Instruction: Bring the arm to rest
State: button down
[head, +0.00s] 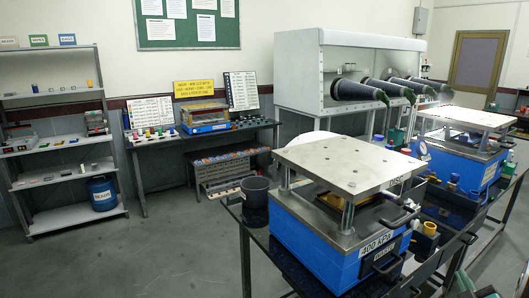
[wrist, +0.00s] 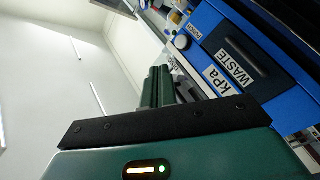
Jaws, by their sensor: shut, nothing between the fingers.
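My gripper shows in the wrist view, with its green fingers (wrist: 160,86) close together beyond a black plate, and nothing shows between them. It points toward a blue unit (wrist: 235,50) with labels reading "kPa" and "WASTE", which fills the right side of that view; the fingers look apart from it. I cannot clearly make out my gripper in the head view.
A blue press (head: 330,240) with a metal top plate stands on a dark bench at the front right. A second blue press (head: 455,155) is behind it. A grey shelf (head: 75,218) stands at left, and a black bucket (head: 256,191) is beside the front press. The floor (head: 140,262) at left is clear.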

jog(key=w+a+r+m+g+y, duration=0.1)
jog(key=w+a+r+m+g, duration=0.15)
jog(key=a, duration=0.55)
jog(key=w+a+r+m+g, duration=0.2)
jog(key=a+r+g, duration=0.15)
jog(key=a, duration=0.35)
jog(key=s+a+g+y, duration=0.2)
jog(key=s+a+g, duration=0.1)
jog(key=s+a, duration=0.5)
jog(key=s+a+m+g+y, duration=0.1)
jog(key=s+a+g+y, duration=0.2)
jog(key=s+a, duration=0.6)
jog(key=a, duration=0.4)
jog(key=shift+s+a+r, duration=0.15)
jog(key=shift+a+r, duration=0.15)
jog(key=shift+a, duration=0.1)
jog(key=shift+m, duration=0.25)
